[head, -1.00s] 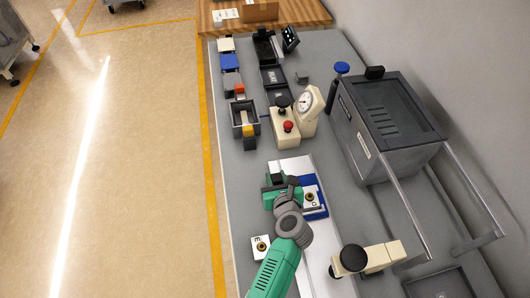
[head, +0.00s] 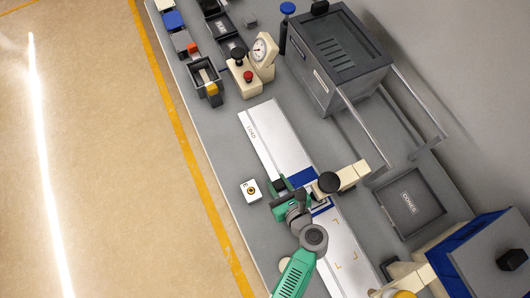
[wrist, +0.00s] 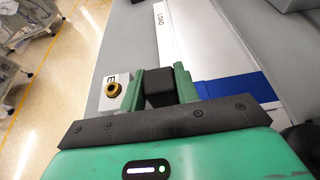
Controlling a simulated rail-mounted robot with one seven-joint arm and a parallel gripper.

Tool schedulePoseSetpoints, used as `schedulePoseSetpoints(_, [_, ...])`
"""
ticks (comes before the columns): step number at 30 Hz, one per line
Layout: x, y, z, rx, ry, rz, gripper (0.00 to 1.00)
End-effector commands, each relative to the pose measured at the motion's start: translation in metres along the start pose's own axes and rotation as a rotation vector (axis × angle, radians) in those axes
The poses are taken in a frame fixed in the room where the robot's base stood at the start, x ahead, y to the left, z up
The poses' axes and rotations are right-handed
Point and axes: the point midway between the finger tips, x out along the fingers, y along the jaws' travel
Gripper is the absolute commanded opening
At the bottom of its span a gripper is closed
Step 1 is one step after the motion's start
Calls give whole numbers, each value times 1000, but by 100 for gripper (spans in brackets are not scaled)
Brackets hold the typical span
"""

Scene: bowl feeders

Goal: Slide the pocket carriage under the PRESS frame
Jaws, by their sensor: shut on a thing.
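The pocket carriage is a blue slide (head: 301,178) on the white track (head: 262,122), partly covered by my gripper. It also shows as a blue band (wrist: 236,88) in the wrist view. My gripper (head: 281,189) is shut on the carriage's black grip block (wrist: 158,88), with a green finger on each side. The carriage sits mid-track, beside the beige arm with a black knob (head: 330,182). A large blue-edged frame with a grey top (head: 485,250) stands at the lower right, near the track's near end. I cannot read a PRESS label.
A white block marked E (head: 250,190) lies left of the track, close to my gripper. Orange corner marks (head: 345,241) lie on the clear track below the carriage. A grey CONES tray (head: 408,203) and a dark machine with rails (head: 340,50) stand right.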

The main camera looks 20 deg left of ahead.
Motion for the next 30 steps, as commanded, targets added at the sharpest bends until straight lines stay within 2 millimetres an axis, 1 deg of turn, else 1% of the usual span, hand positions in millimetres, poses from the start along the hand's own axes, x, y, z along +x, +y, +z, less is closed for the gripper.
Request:
schedulePoseSetpoints(1, [-4, -1, 0, 0, -1, -3, 0])
schedulePoseSetpoints(5, [-8, -3, -2, 2, -1, -8, 0])
schedulePoseSetpoints(15, [-9, -4, -3, 3, -1, -9, 0])
schedulePoseSetpoints(16, [-9, -4, -4, 3, -1, -9, 33])
schedulePoseSetpoints(19, [-9, -4, -4, 4, -1, -9, 52])
schedulePoseSetpoints(27, [-10, -4, -4, 4, 0, -9, 53])
schedulePoseSetpoints(29, [-15, -4, -4, 5, 1, -11, 53])
schedulePoseSetpoints(30, [-22, -4, -4, 6, 1, -12, 53])
